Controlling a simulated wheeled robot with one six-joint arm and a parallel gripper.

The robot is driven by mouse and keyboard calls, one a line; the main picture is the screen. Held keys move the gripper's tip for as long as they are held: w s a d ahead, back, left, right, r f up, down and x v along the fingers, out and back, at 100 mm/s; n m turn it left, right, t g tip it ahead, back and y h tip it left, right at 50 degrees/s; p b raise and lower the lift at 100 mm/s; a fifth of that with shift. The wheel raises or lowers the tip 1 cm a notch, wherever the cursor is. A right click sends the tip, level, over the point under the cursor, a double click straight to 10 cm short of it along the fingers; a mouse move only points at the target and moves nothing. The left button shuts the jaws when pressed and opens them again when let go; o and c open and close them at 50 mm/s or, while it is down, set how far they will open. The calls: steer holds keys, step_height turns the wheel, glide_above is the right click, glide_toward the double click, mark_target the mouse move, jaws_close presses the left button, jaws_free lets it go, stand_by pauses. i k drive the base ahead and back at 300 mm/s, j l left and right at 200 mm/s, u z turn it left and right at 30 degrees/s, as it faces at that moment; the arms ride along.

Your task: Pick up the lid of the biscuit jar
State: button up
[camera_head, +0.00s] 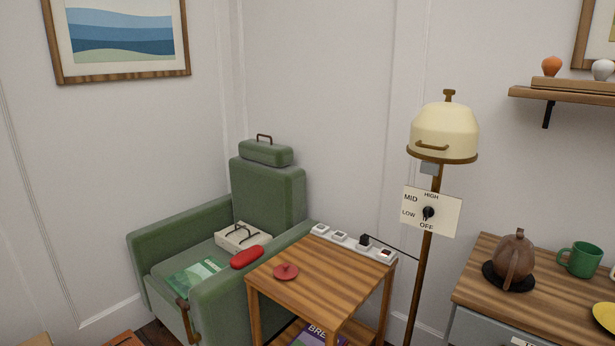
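A small round red lid with a knob (286,272) lies on the wooden side table (318,268), near its left side. It looks like the biscuit jar's lid, but no jar shows under or beside it. A red elongated case (247,257) rests on the armchair's arm, just left of the table. My gripper is not in view.
A green armchair (270,195) stands left of the table, with a book and glasses on its seat. A power strip (340,237) runs along the table's back edge. A floor lamp (444,130) stands right of it. A cabinet (470,290) at right holds a brown pot and green mug.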

mark_target(283, 272)
steer(key=i+j, duration=0.25)
steer(key=i, duration=0.2)
steer(key=i+j+u, duration=0.15)
steer(key=i+j, duration=0.35)
steer(key=i, duration=0.35)
steer(key=u, duration=0.05)
